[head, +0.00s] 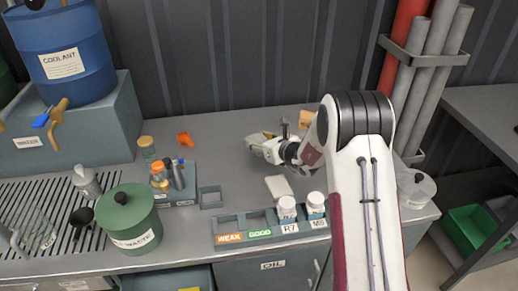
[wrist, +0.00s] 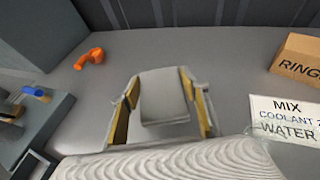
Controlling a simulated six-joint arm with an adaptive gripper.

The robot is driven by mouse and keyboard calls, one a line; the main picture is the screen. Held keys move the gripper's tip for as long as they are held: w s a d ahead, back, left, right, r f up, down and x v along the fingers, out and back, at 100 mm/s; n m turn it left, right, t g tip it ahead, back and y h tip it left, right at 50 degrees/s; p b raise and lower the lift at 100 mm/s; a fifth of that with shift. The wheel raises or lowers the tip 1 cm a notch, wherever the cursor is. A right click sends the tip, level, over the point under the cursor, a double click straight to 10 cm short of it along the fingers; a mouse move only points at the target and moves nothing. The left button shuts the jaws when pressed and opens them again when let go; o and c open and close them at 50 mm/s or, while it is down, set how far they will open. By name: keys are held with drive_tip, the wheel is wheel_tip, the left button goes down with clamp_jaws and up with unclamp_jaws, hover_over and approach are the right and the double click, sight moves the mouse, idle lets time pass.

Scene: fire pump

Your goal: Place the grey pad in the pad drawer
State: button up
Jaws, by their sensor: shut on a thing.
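The grey pad (wrist: 165,92) sits between the two yellow-lined fingers of my gripper (wrist: 161,100) in the wrist view. My gripper is shut on it. In the head view my gripper (head: 258,148) is over the back middle of the bench, with a greyish piece at its end, small and partly hidden.
A tray marked WEAK and GOOD (head: 231,239) holds white bottles at the front. A green waste pot (head: 128,220) stands left. An orange piece (wrist: 89,58), a RINGS box (wrist: 300,58) and a coolant mix card (wrist: 286,117) lie around. A ridged pale surface fills the wrist view's lower edge.

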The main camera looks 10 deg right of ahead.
drive_tip(key=shift+f, duration=1.85)
drive_tip(key=shift+f, duration=0.2)
drive_tip(key=o, duration=0.7)
drive_tip(key=shift+r, duration=0.2)
